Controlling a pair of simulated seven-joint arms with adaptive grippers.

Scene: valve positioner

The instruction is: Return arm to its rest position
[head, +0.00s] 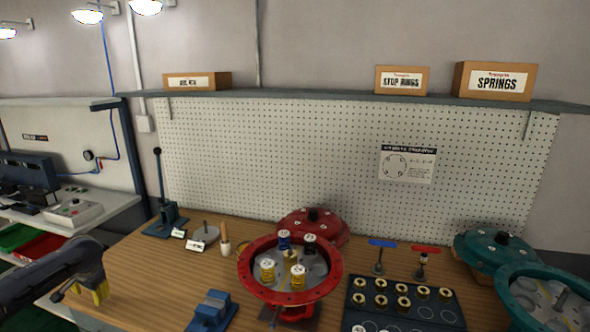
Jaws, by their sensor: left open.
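My left arm comes in from the left edge. Its gripper (84,290) is open and empty, with yellow on its fingers, at the left end of the wooden workbench (150,275). It is well apart from the red round housing (248,284), which stands open in the middle of the bench with blue-topped and yellow springs in it. My right gripper is not in view.
A blue vise (212,310), a lever press (165,205) and a red cover (325,230) stand on the bench. A dark tray (440,312) holds several brass-coloured parts. A teal housing (520,305) and teal cover (495,250) are at right. Bare bench lies between gripper and vise.

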